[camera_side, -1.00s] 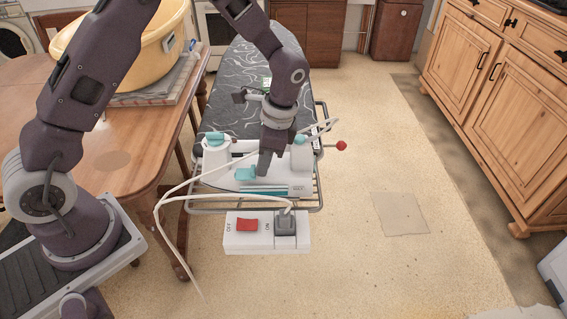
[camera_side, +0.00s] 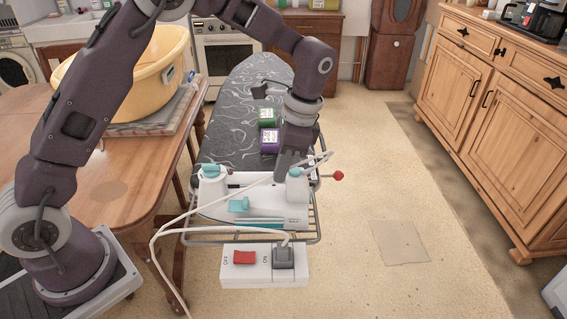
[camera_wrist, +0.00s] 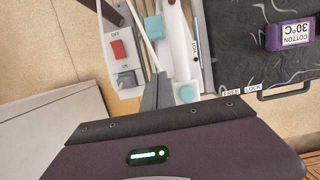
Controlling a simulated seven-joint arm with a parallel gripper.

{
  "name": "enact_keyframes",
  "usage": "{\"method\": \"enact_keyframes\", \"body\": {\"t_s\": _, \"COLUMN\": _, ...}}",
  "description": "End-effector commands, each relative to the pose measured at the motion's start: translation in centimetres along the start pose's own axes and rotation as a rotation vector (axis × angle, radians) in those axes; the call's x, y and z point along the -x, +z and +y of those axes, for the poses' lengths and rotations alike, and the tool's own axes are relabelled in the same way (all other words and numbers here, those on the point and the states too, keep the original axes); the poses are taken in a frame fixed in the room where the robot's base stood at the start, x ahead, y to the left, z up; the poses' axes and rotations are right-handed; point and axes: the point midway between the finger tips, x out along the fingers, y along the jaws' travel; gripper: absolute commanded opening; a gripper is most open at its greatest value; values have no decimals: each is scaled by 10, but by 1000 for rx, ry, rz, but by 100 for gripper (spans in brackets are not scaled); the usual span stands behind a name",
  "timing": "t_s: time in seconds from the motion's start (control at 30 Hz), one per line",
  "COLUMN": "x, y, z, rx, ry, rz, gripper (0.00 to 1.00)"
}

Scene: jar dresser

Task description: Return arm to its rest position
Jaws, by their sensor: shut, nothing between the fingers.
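My gripper (camera_side: 287,165) is shut and empty, pointing down. In the side view it overlaps the back of a white appliance (camera_side: 260,207) near its right teal knob; I cannot tell the exact height. In the wrist view the closed fingertips (camera_wrist: 158,92) show between the power strip (camera_wrist: 122,62) and a teal knob (camera_wrist: 188,92). A teal tab (camera_side: 238,205) sits at the appliance's front. My upper arm reaches over the table from the left.
The ironing board (camera_side: 240,100) carries a green box (camera_side: 267,117) and a purple box (camera_side: 269,140). A white cable runs across the appliance. A yellow tub (camera_side: 140,85) stands on the wooden table (camera_side: 110,175). Open floor lies right, before wooden cabinets (camera_side: 490,110).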

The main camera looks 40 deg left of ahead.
Motion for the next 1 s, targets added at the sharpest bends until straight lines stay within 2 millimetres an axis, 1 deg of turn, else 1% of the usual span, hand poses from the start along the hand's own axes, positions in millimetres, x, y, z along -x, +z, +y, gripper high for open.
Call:
{"method": "enact_keyframes", "body": {"t_s": 0.03, "x": 8, "y": -1, "z": 0, "rx": 0, "ry": -2, "rz": 2, "gripper": 0}}
{"method": "enact_keyframes", "body": {"t_s": 0.17, "x": 22, "y": 2, "z": 0, "rx": 8, "ry": -2, "rz": 8, "gripper": 0}}
{"method": "enact_keyframes", "body": {"t_s": 0.27, "x": 50, "y": 23, "z": 6, "rx": 70, "ry": -22, "rz": 61, "gripper": 0}}
{"method": "enact_keyframes", "body": {"t_s": 0.3, "x": 66, "y": 38, "z": 11, "rx": 115, "ry": -35, "rz": 98, "gripper": 0}}
{"method": "enact_keyframes", "body": {"t_s": 0.37, "x": 90, "y": 66, "z": 23, "rx": 196, "ry": -53, "rz": 165, "gripper": 0}}
{"method": "enact_keyframes", "body": {"t_s": 0.4, "x": 104, "y": 86, "z": 33, "rx": 257, "ry": -65, "rz": 214, "gripper": 0}}
{"method": "enact_keyframes", "body": {"t_s": 0.47, "x": 118, "y": 116, "z": 50, "rx": 347, "ry": -79, "rz": 289, "gripper": 0}}
{"method": "enact_keyframes", "body": {"t_s": 0.5, "x": 125, "y": 136, "z": 62, "rx": 410, "ry": -88, "rz": 342, "gripper": 0}}
{"method": "enact_keyframes", "body": {"t_s": 0.57, "x": 129, "y": 164, "z": 82, "rx": 502, "ry": -97, "rz": 422, "gripper": 0}}
{"method": "enact_keyframes", "body": {"t_s": 0.6, "x": 128, "y": 181, "z": 95, "rx": 560, "ry": -101, "rz": 474, "gripper": 0}}
{"method": "enact_keyframes", "body": {"t_s": 0.7, "x": 117, "y": 210, "z": 123, "rx": 680, "ry": -103, "rz": 585, "gripper": 0}}
{"method": "enact_keyframes", "body": {"t_s": 0.8, "x": 105, "y": 225, "z": 140, "rx": 757, "ry": -101, "rz": 658, "gripper": 0}}
{"method": "enact_keyframes", "body": {"t_s": 0.83, "x": 102, "y": 228, "z": 143, "rx": 773, "ry": -100, "rz": 673, "gripper": 0}}
{"method": "enact_keyframes", "body": {"t_s": 1.0, "x": 96, "y": 232, "z": 148, "rx": 802, "ry": -96, "rz": 699, "gripper": 0}}
